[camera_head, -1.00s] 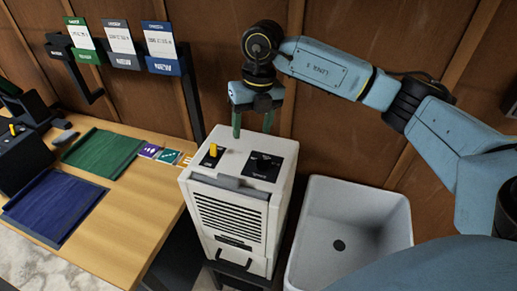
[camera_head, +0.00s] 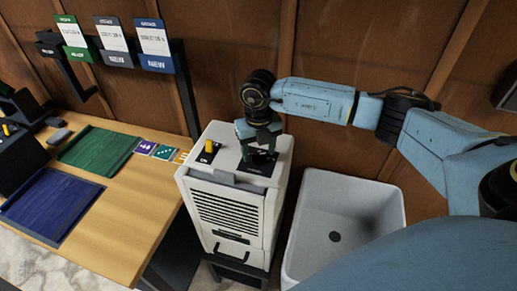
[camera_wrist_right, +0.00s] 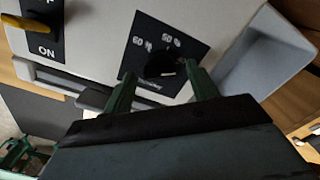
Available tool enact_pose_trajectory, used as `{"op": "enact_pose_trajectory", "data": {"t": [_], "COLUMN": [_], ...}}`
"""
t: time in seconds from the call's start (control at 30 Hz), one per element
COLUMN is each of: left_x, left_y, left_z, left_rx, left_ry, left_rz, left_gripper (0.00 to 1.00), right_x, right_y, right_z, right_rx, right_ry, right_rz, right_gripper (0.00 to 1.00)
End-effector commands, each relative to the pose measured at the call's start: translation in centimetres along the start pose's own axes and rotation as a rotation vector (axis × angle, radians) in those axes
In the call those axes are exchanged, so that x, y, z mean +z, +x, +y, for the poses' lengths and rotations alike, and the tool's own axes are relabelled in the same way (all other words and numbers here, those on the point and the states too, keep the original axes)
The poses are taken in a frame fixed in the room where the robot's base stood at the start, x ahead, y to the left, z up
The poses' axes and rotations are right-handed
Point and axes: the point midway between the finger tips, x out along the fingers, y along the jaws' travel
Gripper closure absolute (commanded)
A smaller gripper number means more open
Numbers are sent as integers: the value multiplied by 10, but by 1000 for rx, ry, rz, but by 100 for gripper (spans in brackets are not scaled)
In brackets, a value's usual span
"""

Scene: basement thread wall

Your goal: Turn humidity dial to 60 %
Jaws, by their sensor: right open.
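The white dehumidifier (camera_head: 232,215) stands between the table and a sink. On its top is a black panel with the humidity dial (camera_wrist_right: 166,68), small and dark in the right wrist view. White percent marks are printed above the dial; they are too blurred to read with certainty. My right gripper (camera_head: 258,155) is open and points down over this panel. In the right wrist view its green fingertips (camera_wrist_right: 160,78) are apart, on either side of the dial; I cannot tell whether they touch it. My left gripper is not recognisable in either view.
A yellow ON switch (camera_head: 209,148) sits left of the dial panel. A white sink (camera_head: 385,192) is to the right. The wooden table (camera_head: 130,200) with green and blue mats is at left. Wall cards (camera_head: 113,42) hang behind. A green shape (camera_wrist_right: 22,155) in the wrist view is unclear.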

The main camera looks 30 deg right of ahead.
Motion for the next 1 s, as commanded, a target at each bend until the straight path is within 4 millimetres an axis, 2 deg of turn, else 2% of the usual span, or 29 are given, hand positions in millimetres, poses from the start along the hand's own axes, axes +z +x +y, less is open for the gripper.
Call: {"op": "enact_pose_trajectory", "data": {"t": [0.33,0.67,1.0], "left_x": [0,0,0], "left_y": [0,0,4], "left_z": [0,0,0], "left_rx": [0,0,0], "left_ry": [0,0,-1], "left_rz": [0,1,2], "left_gripper": [52,52,52], "right_x": [0,0,0], "right_y": [4,4,4], "right_z": [0,0,0], "right_rx": [1,1,1], "right_ry": [-2,-1,-52], "right_rz": [0,0,-1], "right_gripper": [42,85,85]}}
